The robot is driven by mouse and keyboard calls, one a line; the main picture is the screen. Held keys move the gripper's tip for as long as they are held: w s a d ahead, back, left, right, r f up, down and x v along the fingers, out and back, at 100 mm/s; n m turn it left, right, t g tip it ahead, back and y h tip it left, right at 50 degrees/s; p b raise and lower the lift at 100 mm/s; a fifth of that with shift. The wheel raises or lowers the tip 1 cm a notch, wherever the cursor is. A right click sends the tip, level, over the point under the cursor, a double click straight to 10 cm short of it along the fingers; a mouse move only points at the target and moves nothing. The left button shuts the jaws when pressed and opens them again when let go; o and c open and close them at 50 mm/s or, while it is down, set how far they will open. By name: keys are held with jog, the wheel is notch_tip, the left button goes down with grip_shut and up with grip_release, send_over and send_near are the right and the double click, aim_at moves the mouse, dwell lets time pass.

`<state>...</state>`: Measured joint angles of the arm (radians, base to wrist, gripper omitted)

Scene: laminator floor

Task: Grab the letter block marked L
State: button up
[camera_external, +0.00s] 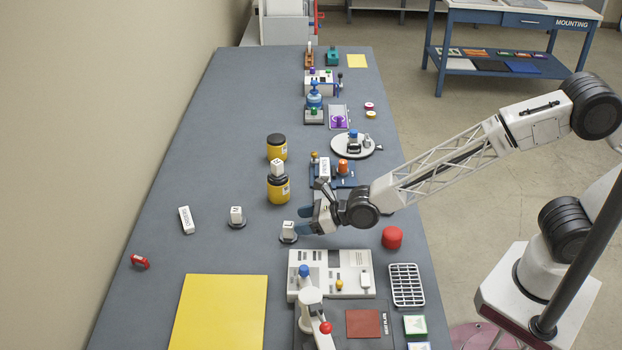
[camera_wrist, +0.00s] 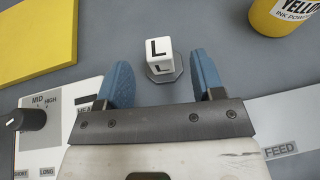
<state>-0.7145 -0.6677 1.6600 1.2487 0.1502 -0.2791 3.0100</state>
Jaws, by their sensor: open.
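The white letter block marked L (camera_wrist: 159,52) stands on a small dark grey base (camera_wrist: 165,74) in the wrist view, upright on the grey table. In the external view the L block (camera_external: 288,229) is just left of my gripper's fingertips. My gripper (camera_wrist: 163,85) is open, its two blue fingers apart, one on each side of the block's position, with nothing held. In the external view my gripper (camera_external: 306,221) is low over the table, reaching in from the right. A gap shows between the fingers and the block in the wrist view.
A similar white block (camera_external: 236,215) on a base stands to the left. Another block (camera_external: 277,168) sits on a yellow ink jar (camera_external: 279,191). A white control panel (camera_external: 332,286) is in front, with a yellow sheet (camera_external: 218,316) nearby. Table at left is mostly clear.

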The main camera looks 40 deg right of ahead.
aim_at(290, 225)
jog(key=shift+x, duration=2.5)
jog(key=shift+s+a+f, duration=0.1)
grip_shut()
